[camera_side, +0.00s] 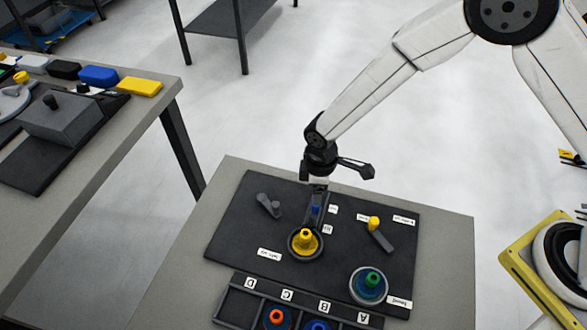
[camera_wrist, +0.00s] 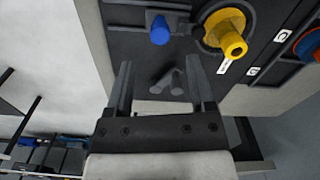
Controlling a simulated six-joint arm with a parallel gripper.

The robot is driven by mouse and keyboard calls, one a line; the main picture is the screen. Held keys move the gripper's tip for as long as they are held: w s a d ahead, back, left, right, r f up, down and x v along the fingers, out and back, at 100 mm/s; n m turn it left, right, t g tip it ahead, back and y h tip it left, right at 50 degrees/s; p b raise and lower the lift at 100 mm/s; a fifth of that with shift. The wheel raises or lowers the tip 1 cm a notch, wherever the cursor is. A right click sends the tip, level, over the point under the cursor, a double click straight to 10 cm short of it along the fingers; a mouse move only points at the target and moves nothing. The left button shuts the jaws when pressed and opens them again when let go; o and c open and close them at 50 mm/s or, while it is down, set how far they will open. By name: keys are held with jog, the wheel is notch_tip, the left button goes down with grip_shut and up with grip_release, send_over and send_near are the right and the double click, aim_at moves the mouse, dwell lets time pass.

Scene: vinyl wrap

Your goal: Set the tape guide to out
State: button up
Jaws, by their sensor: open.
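My gripper (camera_side: 318,190) is open above the back of the dark board, close to a blue knob (camera_side: 315,210) on a dark strip. In the wrist view, the blue knob (camera_wrist: 160,30) shows beyond the two spread fingers (camera_wrist: 159,65), with nothing held between them. A grey lever (camera_side: 268,205) stands left of the gripper; it also shows between the fingers in the wrist view (camera_wrist: 170,83). A lever with a yellow knob (camera_side: 374,223) is at right. White labels (camera_side: 334,209) sit near the blue knob, too small to read. I cannot tell which part is the tape guide.
A yellow spool (camera_side: 305,240) stands just in front of the blue knob. A green-topped blue spool (camera_side: 370,283) is at front right. A lettered rack (camera_side: 235,306) with orange and blue spools lies along the front. Another table (camera_side: 150,105) is at left.

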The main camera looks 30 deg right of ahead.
aim_at(313, 216)
jog(key=shift+f, duration=3)
grip_shut()
